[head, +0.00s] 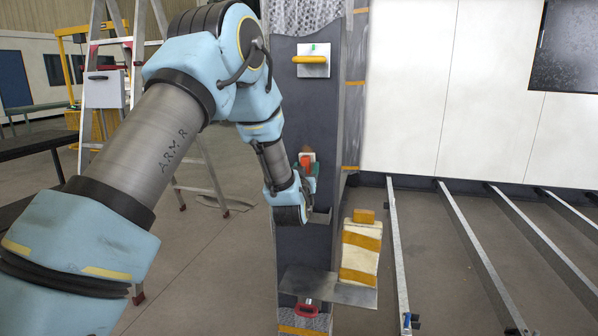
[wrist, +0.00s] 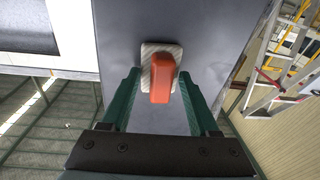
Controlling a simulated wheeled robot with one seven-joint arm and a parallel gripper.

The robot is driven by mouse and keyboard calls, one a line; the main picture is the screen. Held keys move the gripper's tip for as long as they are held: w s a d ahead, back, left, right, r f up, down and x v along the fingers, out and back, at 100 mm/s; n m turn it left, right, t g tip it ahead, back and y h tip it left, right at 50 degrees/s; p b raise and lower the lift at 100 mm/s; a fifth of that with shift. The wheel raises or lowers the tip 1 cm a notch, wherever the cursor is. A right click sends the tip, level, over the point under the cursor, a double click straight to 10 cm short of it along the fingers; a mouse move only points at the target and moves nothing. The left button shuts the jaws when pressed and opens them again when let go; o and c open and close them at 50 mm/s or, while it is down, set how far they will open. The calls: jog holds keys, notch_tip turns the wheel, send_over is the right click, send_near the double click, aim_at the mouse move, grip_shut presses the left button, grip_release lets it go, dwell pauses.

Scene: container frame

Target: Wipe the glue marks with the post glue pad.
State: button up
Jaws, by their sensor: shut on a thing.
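The post glue pad, a pale grey block with an orange-red handle (wrist: 162,78), is between the green fingers of my gripper (wrist: 160,76) in the wrist view. My gripper is shut on the handle. The pad's flat side faces the dark grey post (wrist: 118,40); I cannot tell whether it touches. In the head view, the pad's orange handle (head: 306,163) shows in front of the post (head: 303,118), with my gripper (head: 307,172) around it and partly hiding it. I cannot make out any glue marks on the post.
A white plate with a yellow handle (head: 310,59) is high on the post. A metal shelf (head: 325,287) low on the post bears a cream block with yellow bands (head: 358,262). A red handle (head: 306,309) is below. Steel rails (head: 480,245) lie right; a ladder (head: 205,165) stands left.

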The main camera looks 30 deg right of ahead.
jog(key=shift+s+d+b, duration=0.95)
jog(key=shift+s+d, duration=0.95)
jog(key=shift+d, duration=0.05)
jog(key=shift+w+d+r, duration=0.1)
jog(key=shift+r, duration=0.85)
jog(key=shift+w+a+f+b, duration=0.1)
jog(key=shift+w+a+b, duration=0.55)
jog(key=shift+w+a, duration=0.5)
jog(key=shift+w+a+f+b, duration=0.1)
jog(key=shift+w+a+b, duration=0.55)
jog(key=shift+w+a, duration=0.45)
jog(key=shift+w+a+r, duration=0.1)
jog(key=shift+w+a, duration=0.25)
jog(key=shift+a, duration=0.45)
jog(key=shift+s+b, duration=0.1)
jog(key=shift+b, duration=0.25)
jog(key=shift+a+r+b+v, duration=0.15)
jog(key=shift+b+v, duration=0.55)
jog(key=shift+v, duration=0.75)
jog(key=shift+a+r+b+v, duration=0.15)
jog(key=shift+b+v, duration=0.5)
jog(key=shift+v, duration=0.8)
